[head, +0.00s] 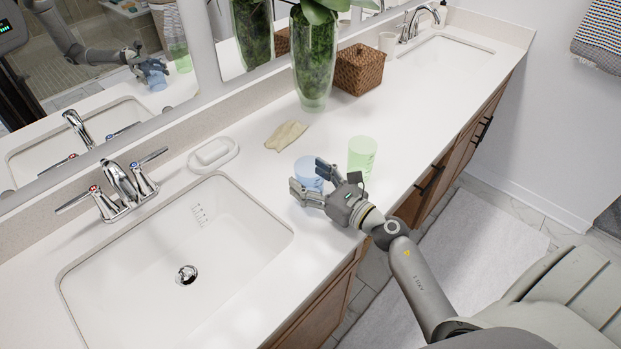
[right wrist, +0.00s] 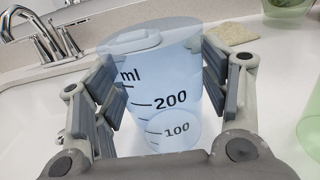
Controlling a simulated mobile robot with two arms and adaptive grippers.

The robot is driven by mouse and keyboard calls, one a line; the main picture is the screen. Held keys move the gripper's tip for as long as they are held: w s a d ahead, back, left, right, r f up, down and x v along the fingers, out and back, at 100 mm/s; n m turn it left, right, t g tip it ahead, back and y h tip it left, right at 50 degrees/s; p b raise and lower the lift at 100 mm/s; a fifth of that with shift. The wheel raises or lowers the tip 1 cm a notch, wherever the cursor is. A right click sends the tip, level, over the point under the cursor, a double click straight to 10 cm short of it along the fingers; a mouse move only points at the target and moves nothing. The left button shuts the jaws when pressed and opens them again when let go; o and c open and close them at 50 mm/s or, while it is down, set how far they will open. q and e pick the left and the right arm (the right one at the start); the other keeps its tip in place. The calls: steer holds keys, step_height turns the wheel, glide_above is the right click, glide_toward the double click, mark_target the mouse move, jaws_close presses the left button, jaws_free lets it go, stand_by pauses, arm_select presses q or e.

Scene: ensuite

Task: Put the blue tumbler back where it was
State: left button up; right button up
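The blue tumbler (head: 308,173) is translucent and stands on the white counter just right of the near sink. In the right wrist view the tumbler (right wrist: 165,85) shows its dark "ml", 200 and 100 marks. My right gripper (head: 319,183) reaches over the counter from the lower right. Its fingers (right wrist: 164,90) are spread on either side of the tumbler; the left finger covers part of its side. The pads are close to it, but firm contact does not show. My left gripper is not in view.
A green tumbler (head: 361,156) stands close right of my right gripper. A tan cloth (head: 287,136), a soap dish (head: 213,154), a glass vase (head: 314,70) and a wicker box (head: 359,70) are behind. The near sink (head: 150,260) is left; counter beyond the green tumbler is clear.

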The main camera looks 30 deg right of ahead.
steer(key=shift+o, duration=0.2)
steer(key=shift+r, duration=0.15)
steer(key=shift+s+d, duration=0.15)
steer(key=shift+s, duration=0.1)
steer(key=b+v, duration=0.3)
steer(key=v, duration=0.7)
steer(key=shift+s, duration=0.1)
steer(key=shift+s+d+b, duration=0.2)
steer(key=shift+s+b, duration=0.1)
steer(key=shift+s, duration=0.3)
stand_by(0.5)
